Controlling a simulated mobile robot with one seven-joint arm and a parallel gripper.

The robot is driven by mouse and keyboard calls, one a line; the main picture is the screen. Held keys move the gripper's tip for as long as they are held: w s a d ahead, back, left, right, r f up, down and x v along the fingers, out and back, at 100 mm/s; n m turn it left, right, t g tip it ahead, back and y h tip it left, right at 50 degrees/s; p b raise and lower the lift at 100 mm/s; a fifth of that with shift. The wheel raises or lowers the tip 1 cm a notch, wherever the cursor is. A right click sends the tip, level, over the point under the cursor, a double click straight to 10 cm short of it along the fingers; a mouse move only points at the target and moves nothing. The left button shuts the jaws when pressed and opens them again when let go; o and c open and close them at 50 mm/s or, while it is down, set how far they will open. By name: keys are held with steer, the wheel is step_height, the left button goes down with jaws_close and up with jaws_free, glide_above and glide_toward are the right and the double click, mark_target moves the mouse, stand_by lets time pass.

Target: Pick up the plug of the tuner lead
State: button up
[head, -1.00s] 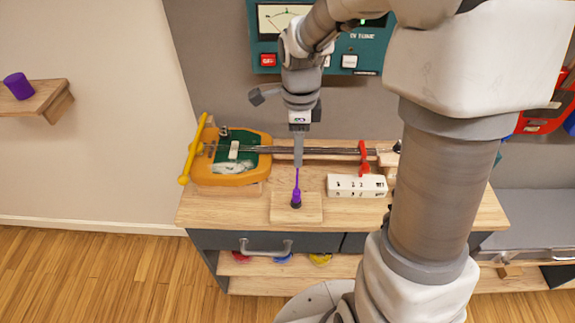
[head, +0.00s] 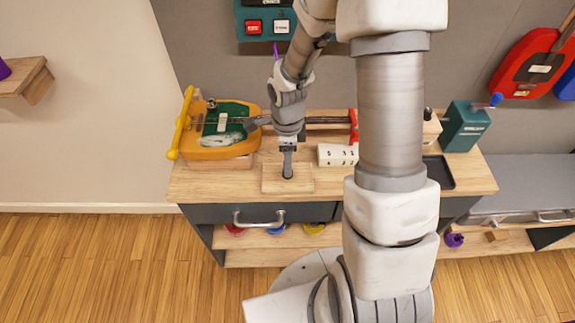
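My gripper (head: 288,172) points straight down at the small wooden block (head: 304,188) on the bench, its tip at or just above the block's top. Its fingers show edge-on as one grey bar, so I cannot tell whether they are open or shut. The purple plug that stood on this block is hidden behind the fingers. A short purple piece (head: 275,48), perhaps part of the tuner lead, shows beside my arm below the teal tuner panel (head: 264,20). The rest of the lead is hidden.
Left of the block lies an orange and green guitar-like instrument (head: 217,140) with a yellow bar. A white numbered block (head: 337,154), red clamp (head: 353,126), dark tray (head: 439,171) and teal box (head: 465,127) are to the right. My arm hides part of the bench.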

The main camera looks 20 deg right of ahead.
steer(key=shift+f, duration=0.7)
steer(key=shift+c, duration=0.3)
jaws_close()
